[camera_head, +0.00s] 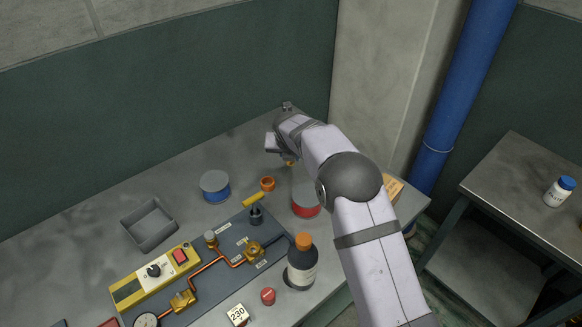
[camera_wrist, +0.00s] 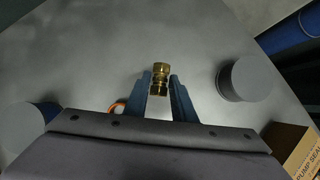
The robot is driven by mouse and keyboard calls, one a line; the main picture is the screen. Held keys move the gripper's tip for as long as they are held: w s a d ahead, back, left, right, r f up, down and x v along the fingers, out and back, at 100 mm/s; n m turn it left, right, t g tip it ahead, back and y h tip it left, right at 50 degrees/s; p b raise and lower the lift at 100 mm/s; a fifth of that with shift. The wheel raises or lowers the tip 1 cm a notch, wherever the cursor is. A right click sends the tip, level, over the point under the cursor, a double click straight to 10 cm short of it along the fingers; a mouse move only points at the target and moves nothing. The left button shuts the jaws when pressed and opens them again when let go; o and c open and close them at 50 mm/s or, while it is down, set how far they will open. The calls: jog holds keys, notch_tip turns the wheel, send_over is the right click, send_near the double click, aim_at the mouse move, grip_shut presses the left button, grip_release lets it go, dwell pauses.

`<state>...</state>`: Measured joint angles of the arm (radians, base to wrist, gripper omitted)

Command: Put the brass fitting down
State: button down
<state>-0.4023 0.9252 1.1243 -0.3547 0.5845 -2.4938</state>
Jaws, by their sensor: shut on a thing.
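The brass fitting (camera_wrist: 160,78) is held between the two blue-grey fingers of my gripper (camera_wrist: 160,85) in the wrist view. It points away from the palm, with the grey tabletop (camera_wrist: 110,55) behind it. In the head view my gripper (camera_head: 280,150) is over the back right part of the table, and a small yellowish bit of the fitting (camera_head: 290,163) shows beside it. I cannot tell how high the fitting is above the table.
A round tin with a red band (camera_head: 306,203), an orange ring (camera_head: 268,183) and a blue-banded tin (camera_head: 214,186) stand nearby. A dark bottle (camera_head: 301,264), a grey tray (camera_head: 149,225) and a panel with copper pipes (camera_head: 205,265) are nearer. A cardboard box (camera_wrist: 292,150) is at right.

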aim_at(291, 165)
jog(key=shift+f+p, duration=0.45)
jog(key=shift+f, duration=2.25)
jog(key=shift+f, duration=0.1)
jog(key=c, duration=1.5)
grip_release()
jog(key=shift+f, duration=0.1)
jog(key=shift+v, duration=0.75)
jog(key=b+v, duration=0.2)
jog(key=v, duration=0.8)
jog(key=shift+s+r, duration=0.1)
jog(key=shift+r, duration=0.35)
jog(key=shift+d, duration=0.1)
